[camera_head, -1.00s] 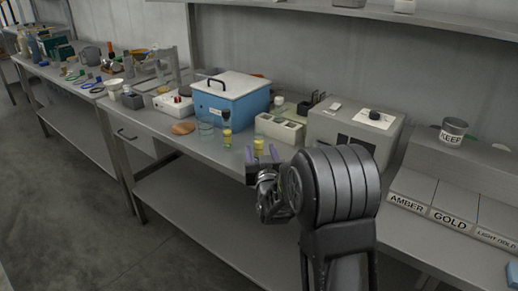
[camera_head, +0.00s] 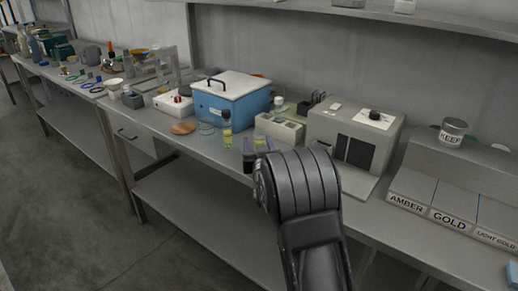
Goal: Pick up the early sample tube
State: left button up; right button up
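Two sample tubes with yellow contents stand near the front edge of the bench, in front of the blue box. One tube (camera_head: 227,130) stands upright and clear of my gripper. The other yellow tube (camera_head: 259,142) shows between the two purple-grey fingers of my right gripper (camera_head: 258,147). The fingers are spread wider than this tube, with gaps at its sides. My forearm hides the rest of the gripper and the tube's lower part. I cannot read a label that tells which tube is the early sample. My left gripper is out of view.
A blue box with a white lid (camera_head: 231,100) stands behind the tubes. A pale rack (camera_head: 280,130) and a grey machine with a dark window (camera_head: 353,140) stand to the right. A wooden disc (camera_head: 184,128) lies left. A KEEP cup (camera_head: 453,131) is on the labelled bins.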

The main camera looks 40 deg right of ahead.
grip_shut()
dwell(0.5)
